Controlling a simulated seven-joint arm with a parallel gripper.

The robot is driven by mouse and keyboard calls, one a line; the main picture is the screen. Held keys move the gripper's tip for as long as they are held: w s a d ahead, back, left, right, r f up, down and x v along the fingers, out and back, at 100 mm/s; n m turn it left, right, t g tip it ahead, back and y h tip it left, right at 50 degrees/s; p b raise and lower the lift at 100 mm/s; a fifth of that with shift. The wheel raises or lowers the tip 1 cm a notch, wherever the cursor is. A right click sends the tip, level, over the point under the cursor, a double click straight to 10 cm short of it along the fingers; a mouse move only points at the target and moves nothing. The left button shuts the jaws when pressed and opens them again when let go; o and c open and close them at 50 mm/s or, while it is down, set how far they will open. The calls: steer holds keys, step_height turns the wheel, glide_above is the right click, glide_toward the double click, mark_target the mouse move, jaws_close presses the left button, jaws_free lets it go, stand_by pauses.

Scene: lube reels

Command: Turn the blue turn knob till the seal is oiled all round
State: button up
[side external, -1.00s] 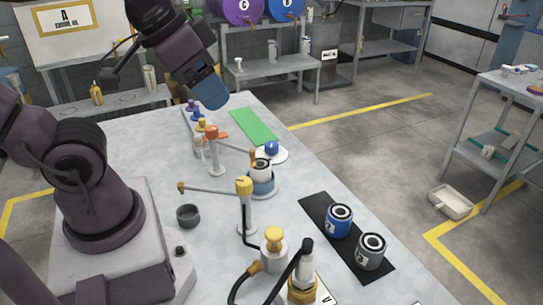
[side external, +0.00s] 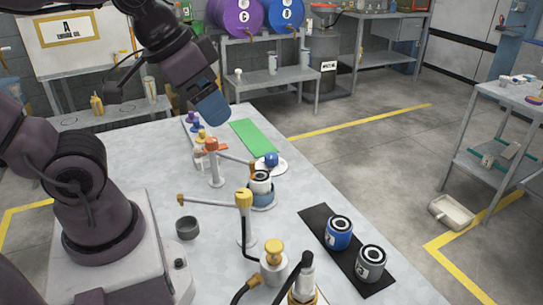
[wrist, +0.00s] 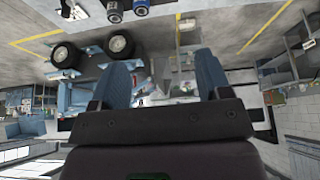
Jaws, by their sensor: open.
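The blue turn knob (side external: 271,160) is a round ball on a white disc on the bench, right of the middle. In front of it stands a white and blue cylinder (side external: 262,190) with a dark ring on top. The tip of a swing arm from an orange-topped post (side external: 212,165) reaches over this cylinder. I cannot make out the seal or any oil on it. My gripper (side external: 212,110) is up in the air, left of and above the knob, apart from it. In the wrist view my gripper (wrist: 160,82) has its two blue fingers wide apart with nothing between them.
A yellow-topped post (side external: 244,215) with a side arm and a grey cup (side external: 187,228) stand nearer. Two cans (side external: 339,233) sit on a black mat (side external: 317,217). A green mat (side external: 252,137) lies behind. Small coloured knobs (side external: 193,124) stand below my gripper.

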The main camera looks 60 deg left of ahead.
steer(key=w+a+f+n+g, duration=0.4)
steer(key=w+a+f+n, duration=0.25)
steer(key=w+a, duration=0.45)
steer(key=n+g, duration=0.1)
steer(key=n, duration=1.3)
glide_toward(272, 156)
step_height(272, 156, down, 10)
steer(key=shift+w+a+f, duration=0.1)
steer(key=shift+a+f, duration=0.1)
steer(key=c, duration=0.9)
steer(key=shift+c, duration=0.2)
